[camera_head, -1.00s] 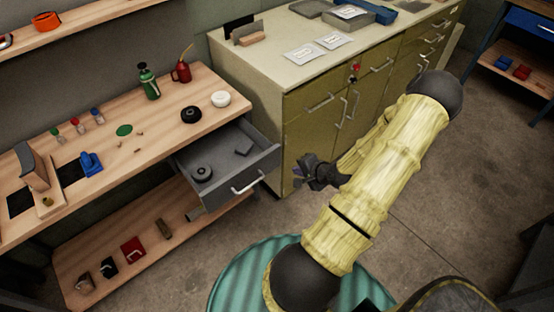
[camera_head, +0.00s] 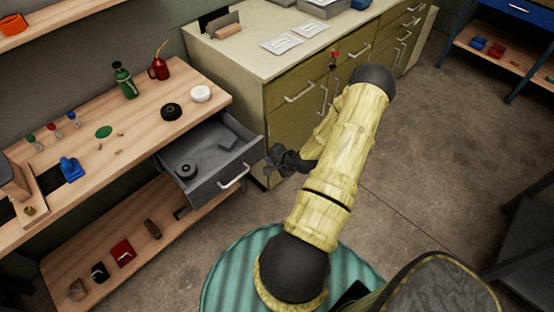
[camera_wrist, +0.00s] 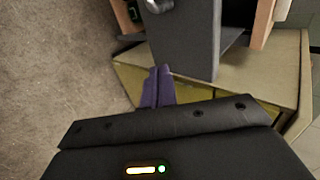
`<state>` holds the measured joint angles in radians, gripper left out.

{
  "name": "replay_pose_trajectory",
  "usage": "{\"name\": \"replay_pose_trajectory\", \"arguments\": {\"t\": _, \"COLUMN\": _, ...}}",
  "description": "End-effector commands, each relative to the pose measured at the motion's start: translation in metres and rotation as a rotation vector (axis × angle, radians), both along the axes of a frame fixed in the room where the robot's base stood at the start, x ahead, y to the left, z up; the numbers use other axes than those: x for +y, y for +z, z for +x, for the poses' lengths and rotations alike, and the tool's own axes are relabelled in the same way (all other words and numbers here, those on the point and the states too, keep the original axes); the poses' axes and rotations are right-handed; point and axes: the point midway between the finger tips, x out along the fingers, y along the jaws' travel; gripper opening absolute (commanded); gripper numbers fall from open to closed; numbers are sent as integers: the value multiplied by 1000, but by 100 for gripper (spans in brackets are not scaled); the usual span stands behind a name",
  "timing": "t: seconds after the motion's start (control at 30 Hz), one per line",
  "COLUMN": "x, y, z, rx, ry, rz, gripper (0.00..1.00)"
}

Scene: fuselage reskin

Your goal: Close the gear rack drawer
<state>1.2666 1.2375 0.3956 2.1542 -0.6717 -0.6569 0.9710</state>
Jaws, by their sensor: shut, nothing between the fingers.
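The grey gear rack drawer (camera_head: 212,191) stands pulled out under the right end of the wooden workbench, with a metal bar handle (camera_head: 233,177) on its front. A black ring-shaped part (camera_head: 186,171) and a grey block (camera_head: 228,141) lie inside it. My gripper (camera_head: 268,161) is just right of the drawer's front right corner, shut and empty. In the wrist view its dark purple fingers (camera_wrist: 158,88) are together beside the drawer's grey face (camera_wrist: 187,48), with part of the handle (camera_wrist: 158,5) at the top edge. Whether the fingers touch the drawer I cannot tell.
The olive cabinet (camera_head: 288,125) stands close right of the drawer. On the workbench (camera_head: 145,110) are a green bottle (camera_head: 124,82), a red oil can (camera_head: 158,68) and black and white rings. A teal ribbed round object (camera_head: 225,275) is in front.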

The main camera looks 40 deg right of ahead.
Motion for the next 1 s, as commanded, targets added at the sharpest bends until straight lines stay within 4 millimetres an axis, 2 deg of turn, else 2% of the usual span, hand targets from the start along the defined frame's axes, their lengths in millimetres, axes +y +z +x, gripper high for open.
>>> {"name": "replay_pose_trajectory", "arguments": {"t": 0.07, "x": 2, "y": -10, "z": 11, "rx": 1, "ry": 3, "rz": 1, "gripper": 0}}
{"name": "replay_pose_trajectory", "arguments": {"t": 0.2, "x": 2, "y": -6, "z": 34, "rx": -1, "ry": 3, "rz": -1, "gripper": 0}}
{"name": "replay_pose_trajectory", "arguments": {"t": 0.3, "x": 2, "y": -7, "z": 44, "rx": -1, "ry": 2, "rz": -1, "gripper": 0}}
{"name": "replay_pose_trajectory", "arguments": {"t": 0.83, "x": 2, "y": -8, "z": 50, "rx": 0, "ry": 0, "rz": 0, "gripper": 0}}
{"name": "replay_pose_trajectory", "arguments": {"t": 1.0, "x": 2, "y": -9, "z": 61, "rx": -2, "ry": 1, "rz": -1, "gripper": 0}}
